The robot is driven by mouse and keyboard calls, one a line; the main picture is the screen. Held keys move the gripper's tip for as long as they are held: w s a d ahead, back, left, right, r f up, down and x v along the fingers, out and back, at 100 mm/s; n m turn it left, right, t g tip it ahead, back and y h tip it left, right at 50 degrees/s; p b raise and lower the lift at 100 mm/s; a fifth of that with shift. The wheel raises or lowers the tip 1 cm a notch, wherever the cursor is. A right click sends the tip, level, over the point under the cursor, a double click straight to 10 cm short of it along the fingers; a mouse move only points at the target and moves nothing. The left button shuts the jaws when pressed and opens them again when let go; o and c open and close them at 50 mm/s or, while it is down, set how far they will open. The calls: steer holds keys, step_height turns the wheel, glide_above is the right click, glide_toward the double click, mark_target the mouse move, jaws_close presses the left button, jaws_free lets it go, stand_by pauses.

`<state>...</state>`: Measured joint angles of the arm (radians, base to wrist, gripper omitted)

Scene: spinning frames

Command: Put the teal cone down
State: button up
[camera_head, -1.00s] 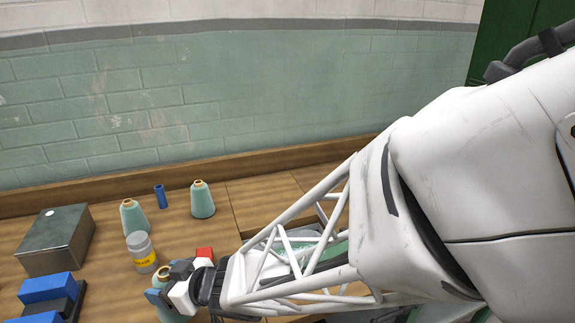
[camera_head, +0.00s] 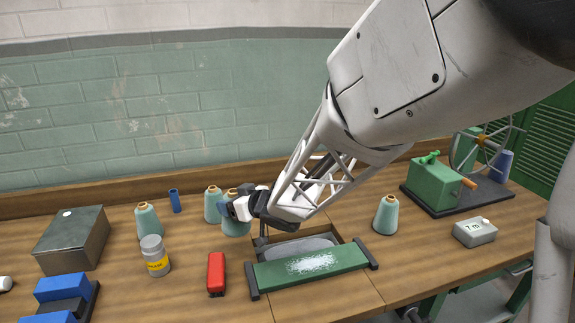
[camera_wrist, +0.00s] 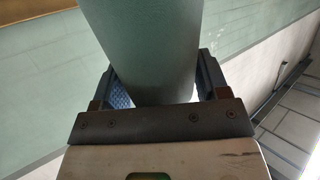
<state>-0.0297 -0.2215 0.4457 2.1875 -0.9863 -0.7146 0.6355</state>
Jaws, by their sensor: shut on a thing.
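My gripper (camera_head: 228,208) is shut on a teal cone (camera_head: 236,225) with a tan top, and holds it roughly upright from the right. In the wrist view the cone (camera_wrist: 145,45) fills the gap between the fingers (camera_wrist: 160,88). Its base is low over the bench (camera_head: 190,295), but I cannot tell whether it touches the wood. A similar teal cone (camera_head: 212,206) stands just left of and behind it. Other teal cones stand farther left (camera_head: 149,222) and right (camera_head: 386,214).
A green board (camera_head: 265,275) on a dark frame lies close in front, with a red object (camera_head: 216,273) beside it. A yellow-labelled jar (camera_head: 155,257), blue tube (camera_head: 175,200) and metal box (camera_head: 72,240) stand left. A green winder (camera_head: 432,188) and grey box (camera_head: 474,232) are right.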

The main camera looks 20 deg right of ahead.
steer(key=w+d+m+t+h, duration=0.1)
steer(key=w+d, duration=0.4)
steer(key=d, duration=0.4)
steer(key=w+d+r+m+h, duration=0.1)
steer(key=w+d, duration=0.4)
steer(key=d, duration=0.4)
steer(key=w+d+m+t+h, duration=0.1)
steer(key=w+d+h, duration=0.1)
steer(key=w+d, duration=0.5)
steer(key=d+f+m+h, duration=0.1)
steer(key=d+m+h, duration=0.1)
steer(key=d, duration=3.1)
steer(key=shift+s+d+f+m+h, duration=0.15)
steer(key=shift+s+d+m+h, duration=0.1)
steer(key=shift+d+m+h, duration=0.15)
steer(key=shift+a, duration=0.1)
step_height(320, 180, down, 6)
steer(key=shift+f, duration=0.2)
steer(key=shift+f, duration=1.8)
